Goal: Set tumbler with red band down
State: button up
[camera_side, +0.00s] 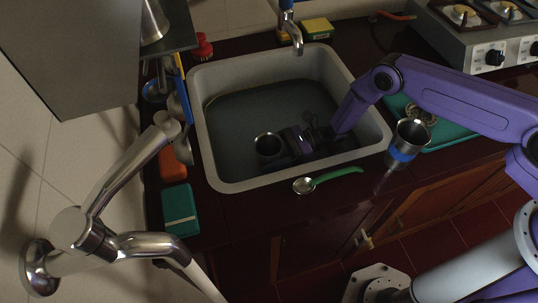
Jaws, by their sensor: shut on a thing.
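A dark metal tumbler (267,148) is in the sink at its near side, mouth up and roughly upright. My gripper (287,144) reaches down into the sink from the right and is shut on this tumbler. I cannot make out a red band on it; its side is dark and partly hidden by the gripper. Whether its base touches the sink floor is unclear. The sink (222,165) has a light grey rim and a dark interior.
A blue-banded metal tumbler (404,152) stands on the counter right of the sink, beside a green tray (448,137). A green-handled spoon (335,174) lies along the front edge. A faucet (292,32) overhangs the back. Sponges (181,210) lie at the left.

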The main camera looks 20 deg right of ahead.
aim_at(280, 141)
jog(key=shift+f, duration=0.7)
jog(key=o, duration=1.1)
jog(key=shift+f, duration=0.1)
jog(key=shift+d, duration=0.2)
jog(key=shift+w+d, duration=0.1)
jog(key=shift+d, duration=1.1)
notch_tip(280, 141, up, 6)
jog(key=shift+d+f, duration=0.1)
jog(key=shift+r, duration=0.8)
